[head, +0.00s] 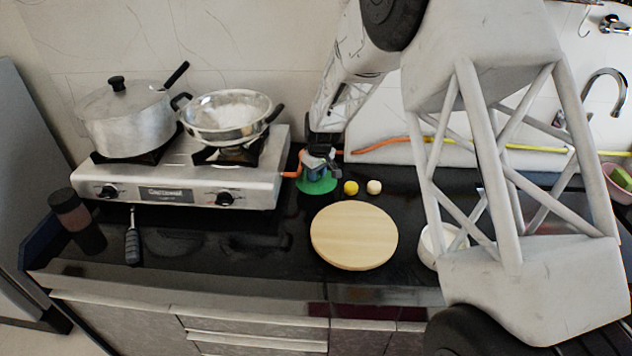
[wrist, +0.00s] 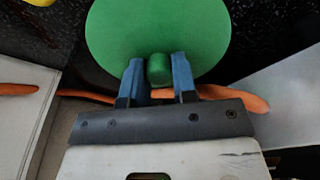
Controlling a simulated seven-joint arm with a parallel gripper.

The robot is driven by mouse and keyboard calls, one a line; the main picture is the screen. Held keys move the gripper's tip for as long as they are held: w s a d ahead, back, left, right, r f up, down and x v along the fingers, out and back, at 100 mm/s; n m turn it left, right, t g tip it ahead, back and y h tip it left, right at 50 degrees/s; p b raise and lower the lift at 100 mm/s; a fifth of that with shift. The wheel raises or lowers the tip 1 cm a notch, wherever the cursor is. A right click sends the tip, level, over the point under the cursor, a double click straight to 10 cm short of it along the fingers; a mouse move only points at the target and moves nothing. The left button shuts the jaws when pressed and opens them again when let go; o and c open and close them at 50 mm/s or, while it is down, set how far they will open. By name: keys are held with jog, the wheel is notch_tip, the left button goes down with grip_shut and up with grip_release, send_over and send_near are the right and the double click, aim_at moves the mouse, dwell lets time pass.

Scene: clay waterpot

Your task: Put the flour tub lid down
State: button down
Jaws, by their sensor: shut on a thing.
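The flour tub lid is a green disc with a small knob; in the head view the lid (head: 316,187) is at the back of the black counter, just right of the stove. My gripper (head: 318,163) is above it. In the wrist view the lid (wrist: 158,28) fills the top middle, and my gripper's blue fingers (wrist: 159,75) are shut on its knob. I cannot tell whether the lid touches the counter. A white round container (head: 428,246), perhaps the flour tub, stands at right, partly hidden behind my arm.
A round wooden board (head: 353,237) lies in front of the lid. A yellow ball (head: 351,188) and a cream ball (head: 374,187) sit just right of it. The stove (head: 180,190) carries a lidded pot (head: 125,122) and a metal pan (head: 226,122). An orange hose (head: 400,142) runs behind.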

aim_at(319, 181)
jog(key=shift+f, duration=1.75)
jog(key=shift+f, duration=0.1)
jog(key=c, duration=0.9)
grip_release()
jog(key=r, duration=0.8)
jog(key=s+d+r, duration=0.1)
jog(key=r, duration=0.3)
jog(key=shift+s+d, duration=0.1)
jog(key=shift+r, duration=0.1)
